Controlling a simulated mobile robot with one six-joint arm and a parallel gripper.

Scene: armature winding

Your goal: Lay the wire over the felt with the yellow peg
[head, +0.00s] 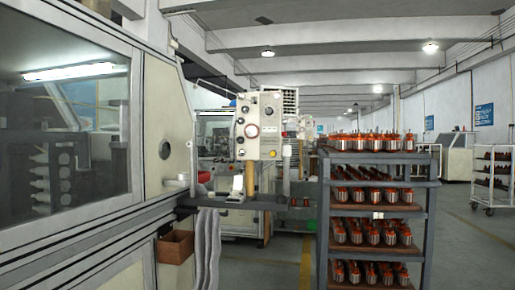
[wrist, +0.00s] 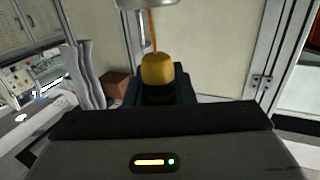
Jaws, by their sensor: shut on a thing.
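In the wrist view, the yellow peg (wrist: 157,69) stands upright between the dark jaws of my gripper (wrist: 161,86), which is shut on it. The orange wire (wrist: 153,32) runs from the top of the peg up to a round grey metal part (wrist: 147,3) at the top edge. The wire looks nearly straight. The jaws hide the lower part of the peg. I cannot make out the felt in either view. My gripper and the peg do not show in the head view.
A large cream machine (head: 162,100) with a window fills the left. A brown box (head: 175,247) and grey cloth (head: 206,248) hang on its front. A rack (head: 429,215) of orange-topped armatures stands at the right. Floor beyond the rack is open.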

